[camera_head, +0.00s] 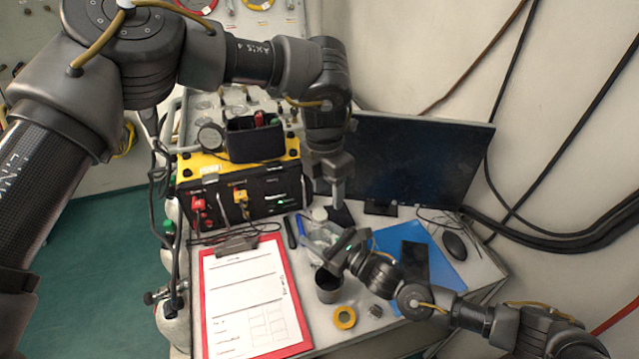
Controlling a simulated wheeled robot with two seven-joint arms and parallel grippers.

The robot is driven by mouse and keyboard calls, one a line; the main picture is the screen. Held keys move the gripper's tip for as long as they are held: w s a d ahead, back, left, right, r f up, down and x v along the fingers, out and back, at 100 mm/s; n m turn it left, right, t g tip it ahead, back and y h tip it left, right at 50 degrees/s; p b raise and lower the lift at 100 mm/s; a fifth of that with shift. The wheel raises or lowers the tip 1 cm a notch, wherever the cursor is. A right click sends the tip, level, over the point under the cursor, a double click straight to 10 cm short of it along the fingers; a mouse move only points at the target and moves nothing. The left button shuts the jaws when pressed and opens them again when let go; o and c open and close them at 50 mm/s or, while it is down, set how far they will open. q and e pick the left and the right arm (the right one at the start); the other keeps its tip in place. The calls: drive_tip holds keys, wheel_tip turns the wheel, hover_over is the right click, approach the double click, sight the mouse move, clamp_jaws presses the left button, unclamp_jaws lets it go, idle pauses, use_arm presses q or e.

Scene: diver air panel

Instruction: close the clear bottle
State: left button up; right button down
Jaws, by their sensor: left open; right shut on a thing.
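The clear bottle (316,240) appears as a transparent shape on the desk, right of the clipboard; much of it is hidden by my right gripper. My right gripper (337,247) is shut at the bottle, seemingly on its body, though the contact is hard to see. A small round whitish piece (319,213), which may be the bottle's cap, shows just behind the bottle. My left gripper (339,212) points down, open, right beside the whitish piece and behind the bottle. I cannot tell whether it touches anything.
A grey cup (328,287), yellow tape roll (344,317) and small dark knob (375,311) stand in front. A red clipboard (205,310) lies left, a blue folder (447,272) and mouse (455,246) right. The yellow-black air panel (240,190) and monitor (420,160) stand behind.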

sight(319, 215)
use_arm(q)
drive_tip(key=n, duration=0.5)
drive_tip(key=shift+w+a+r+n, duration=0.1)
drive_tip(key=shift+a+r+n, duration=0.1)
drive_tip(key=shift+r+n, duration=0.1)
drive_tip(key=n, duration=0.2)
drive_tip(key=shift+a+r+n, duration=0.1)
drive_tip(key=shift+a+n, duration=0.05)
drive_tip(key=shift+n, duration=0.25)
drive_tip(key=n, duration=0.6)
drive_tip(key=shift+w+a+r+y, duration=0.1)
drive_tip(key=shift+a+y, duration=0.3)
drive_tip(key=n, duration=0.4)
drive_tip(key=shift+a+f, duration=0.1)
drive_tip(key=shift+f, duration=3.95)
